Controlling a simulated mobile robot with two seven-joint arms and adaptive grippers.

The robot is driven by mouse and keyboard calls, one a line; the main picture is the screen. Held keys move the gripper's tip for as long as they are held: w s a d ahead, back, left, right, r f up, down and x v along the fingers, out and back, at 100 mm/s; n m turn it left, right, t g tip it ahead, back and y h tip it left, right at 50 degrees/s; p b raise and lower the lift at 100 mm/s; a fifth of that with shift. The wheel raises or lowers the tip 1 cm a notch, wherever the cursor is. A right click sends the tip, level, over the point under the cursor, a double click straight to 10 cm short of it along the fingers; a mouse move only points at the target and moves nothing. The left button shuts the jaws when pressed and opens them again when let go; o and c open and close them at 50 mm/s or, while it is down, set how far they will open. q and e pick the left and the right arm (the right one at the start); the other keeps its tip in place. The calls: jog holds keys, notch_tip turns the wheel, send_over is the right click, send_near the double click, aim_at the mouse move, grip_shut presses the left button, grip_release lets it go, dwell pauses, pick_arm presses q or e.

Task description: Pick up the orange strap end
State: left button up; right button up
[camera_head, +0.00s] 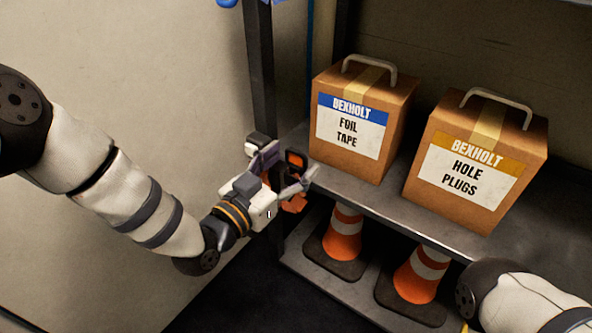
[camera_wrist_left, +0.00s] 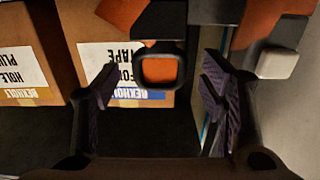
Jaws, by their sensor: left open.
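The orange strap end (camera_head: 296,159) shows as a small orange patch in a dark frame by the shelf's dark post. In the left wrist view it appears as an orange square in a rounded black frame (camera_wrist_left: 160,70), between the two finger pads. My left gripper (camera_head: 285,172) is open around this spot, with one finger on each side. In the left wrist view both fingers (camera_wrist_left: 160,80) stand apart from the strap end. I cannot tell how deep it sits between them. More orange material (camera_head: 294,203) shows below the gripper, partly hidden. My right gripper is out of view.
A foil tape box (camera_head: 388,125) and a hole plugs box (camera_head: 450,195) stand on the grey shelf (camera_head: 400,205). Two orange and white cones (camera_head: 343,235) (camera_head: 418,278) stand below. The dark post (camera_head: 260,70) and wall (camera_head: 140,80) are close to my left gripper.

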pick_arm(q)
jog(key=shift+w+d, duration=0.2)
jog(key=shift+w, duration=0.15)
jog(key=c, duration=1.3)
